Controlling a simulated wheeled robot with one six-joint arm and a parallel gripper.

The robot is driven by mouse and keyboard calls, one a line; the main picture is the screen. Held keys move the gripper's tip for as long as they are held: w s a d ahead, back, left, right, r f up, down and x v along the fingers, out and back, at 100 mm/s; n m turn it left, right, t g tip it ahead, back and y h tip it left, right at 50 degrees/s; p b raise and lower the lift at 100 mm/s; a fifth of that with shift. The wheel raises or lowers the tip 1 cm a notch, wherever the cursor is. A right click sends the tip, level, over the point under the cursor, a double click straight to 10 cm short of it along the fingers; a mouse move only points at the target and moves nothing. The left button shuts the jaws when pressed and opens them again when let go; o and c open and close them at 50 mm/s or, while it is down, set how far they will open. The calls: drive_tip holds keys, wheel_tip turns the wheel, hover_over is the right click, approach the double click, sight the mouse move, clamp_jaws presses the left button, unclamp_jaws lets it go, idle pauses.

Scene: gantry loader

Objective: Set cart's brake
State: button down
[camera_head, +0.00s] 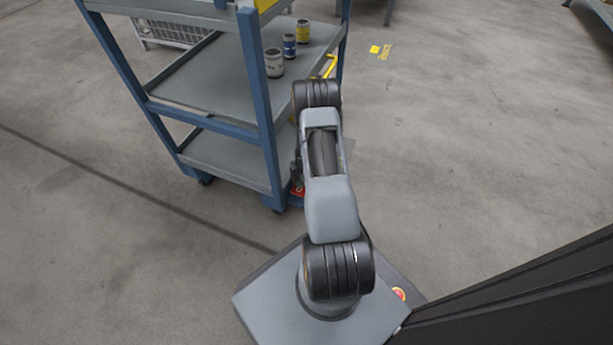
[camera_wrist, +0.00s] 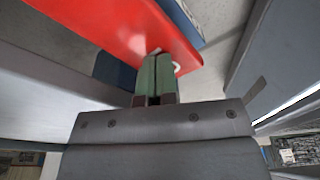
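The cart (camera_head: 262,95) has a blue frame and grey shelves and stands at the upper left in the head view. A red part with a pale marking, which looks like the brake pedal (camera_head: 298,191), shows low at the cart's near right corner, partly hidden by my arm. In the wrist view the red pedal (camera_wrist: 105,28) is large and close. My gripper (camera_wrist: 155,62) has its two greenish fingers side by side, with only a thin gap and nothing seen between them. Its fingertips overlap the pedal's edge in the picture; I cannot tell whether they touch. My gripper is hidden in the head view.
A yellow floor marking (camera_head: 380,50) lies right of the cart. A dark panel (camera_head: 520,290) fills the lower right. Floor between is clear.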

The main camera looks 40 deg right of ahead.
drive_tip(key=shift+f, duration=0.2)
drive_tip(key=shift+r, duration=0.15)
drive_tip(key=shift+r+p, duration=1.8)
drive_tip(key=shift+r, duration=1.6)
